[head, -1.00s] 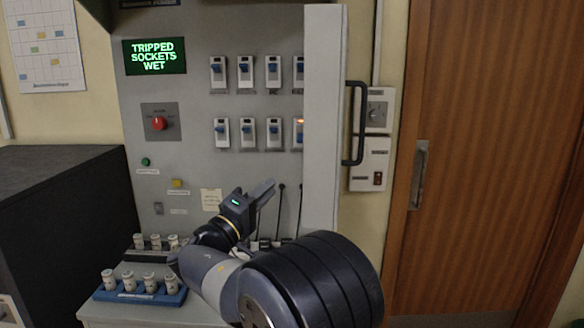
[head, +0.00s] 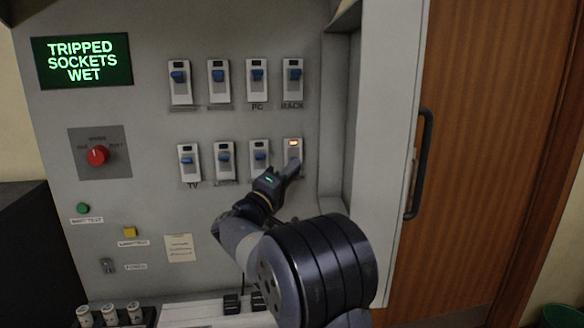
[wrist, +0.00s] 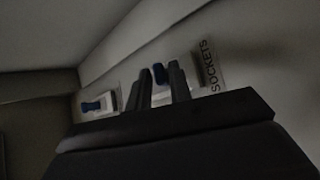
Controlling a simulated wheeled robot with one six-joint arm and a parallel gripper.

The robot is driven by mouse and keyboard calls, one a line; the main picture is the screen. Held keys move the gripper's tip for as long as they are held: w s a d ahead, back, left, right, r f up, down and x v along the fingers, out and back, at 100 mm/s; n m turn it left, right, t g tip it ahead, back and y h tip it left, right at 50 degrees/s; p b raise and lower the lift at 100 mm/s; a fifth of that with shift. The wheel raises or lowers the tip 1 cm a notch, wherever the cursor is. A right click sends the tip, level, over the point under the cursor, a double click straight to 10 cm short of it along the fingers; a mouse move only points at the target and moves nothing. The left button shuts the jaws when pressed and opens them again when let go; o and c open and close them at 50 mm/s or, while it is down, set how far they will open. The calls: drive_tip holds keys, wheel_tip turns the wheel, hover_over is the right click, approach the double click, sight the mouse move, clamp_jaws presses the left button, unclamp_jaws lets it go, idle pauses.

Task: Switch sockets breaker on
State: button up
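The sockets breaker (head: 293,146) is at the right end of the lower row on the grey panel, with an orange light lit at its top. In the wrist view its label reads SOCKETS, and its blue lever (wrist: 158,73) shows between my two fingers. My gripper (head: 291,167) is at the lower part of this breaker and hides its lever in the head view. In the wrist view my gripper (wrist: 161,84) has its fingers apart, one on each side of the lever. I cannot tell whether they touch it. The display (head: 83,61) reads TRIPPED SOCKETS WET.
Neighbouring breakers stand close by, such as the one just left (head: 259,155) and RACK (head: 292,80) above. The open cabinet door (head: 385,140) with a black handle (head: 420,165) is close on the right. A red knob (head: 97,155) is at left.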

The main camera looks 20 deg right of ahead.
drive_tip(key=shift+w+d, duration=0.1)
drive_tip(key=shift+c, duration=0.2)
clamp_jaws()
drive_tip(key=shift+r+n, duration=0.15)
drive_tip(key=shift+n, duration=0.15)
drive_tip(key=r+n+y+p, duration=0.1)
drive_tip(key=n+p, duration=0.1)
drive_tip(key=p, duration=0.1)
drive_tip(key=r+n+g+y+p, duration=0.1)
drive_tip(key=n+y+p, duration=0.1)
drive_tip(key=p, duration=0.1)
drive_tip(key=r+n+g+y+p, duration=0.1)
drive_tip(key=n+y+p, duration=0.1)
drive_tip(key=p, duration=0.1)
drive_tip(key=shift+s+r, duration=0.25)
drive_tip(key=shift+r, duration=0.15)
drive_tip(key=shift+w+r+n+g+y+p, duration=0.15)
drive_tip(key=shift+n+g+y+p, duration=0.15)
drive_tip(key=shift+n+g+y, duration=0.15)
drive_tip(key=shift+w+r+n+g+y+p, duration=0.1)
drive_tip(key=shift+n+g+y+p, duration=0.25)
drive_tip(key=shift+n+g, duration=0.15)
